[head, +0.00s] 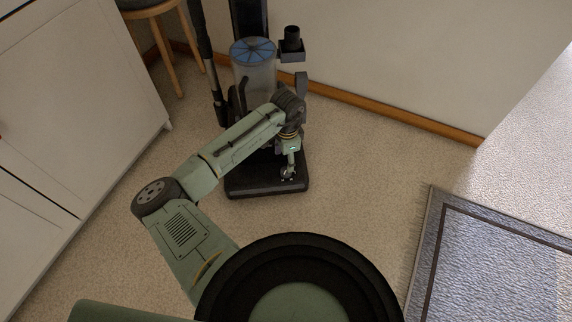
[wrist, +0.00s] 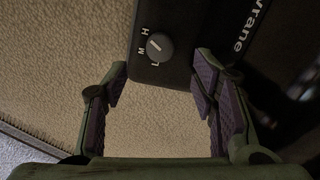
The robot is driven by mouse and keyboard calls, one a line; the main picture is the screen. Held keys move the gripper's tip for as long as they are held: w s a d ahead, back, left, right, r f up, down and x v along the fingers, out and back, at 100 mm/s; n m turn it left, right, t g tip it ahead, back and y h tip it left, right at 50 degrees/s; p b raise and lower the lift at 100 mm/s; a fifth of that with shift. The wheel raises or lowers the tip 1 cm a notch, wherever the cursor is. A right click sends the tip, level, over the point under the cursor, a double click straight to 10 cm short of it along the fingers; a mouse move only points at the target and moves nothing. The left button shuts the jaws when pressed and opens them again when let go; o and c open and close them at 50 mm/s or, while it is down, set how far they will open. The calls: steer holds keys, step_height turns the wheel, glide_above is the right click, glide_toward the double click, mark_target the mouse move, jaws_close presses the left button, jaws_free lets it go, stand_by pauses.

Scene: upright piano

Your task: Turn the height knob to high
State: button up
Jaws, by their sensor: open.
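The height knob (wrist: 158,47) is a small round grey dial on the black vacuum head (wrist: 205,25), with the letters H, M and L around its left side. A pale line crosses its face; I cannot tell surely which letter it marks. In the wrist view my gripper (wrist: 160,66) is open, one finger on each side of the knob's position in the picture, with no visible contact. In the head view my gripper (head: 288,174) is low over the front right of the vacuum head (head: 245,185); the knob is too small to make out there.
The upright vacuum's clear canister (head: 254,80) stands behind my arm. A white cabinet (head: 90,90) is at left, a wooden stool (head: 150,8) behind it, and a wall (head: 420,60) at the back. Carpet is clear up to the blue-grey rug (head: 500,270) at right.

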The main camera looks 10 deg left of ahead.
step_height(320, 180, up, 4)
steer(key=shift+s+r, duration=0.1)
stand_by(0.6)
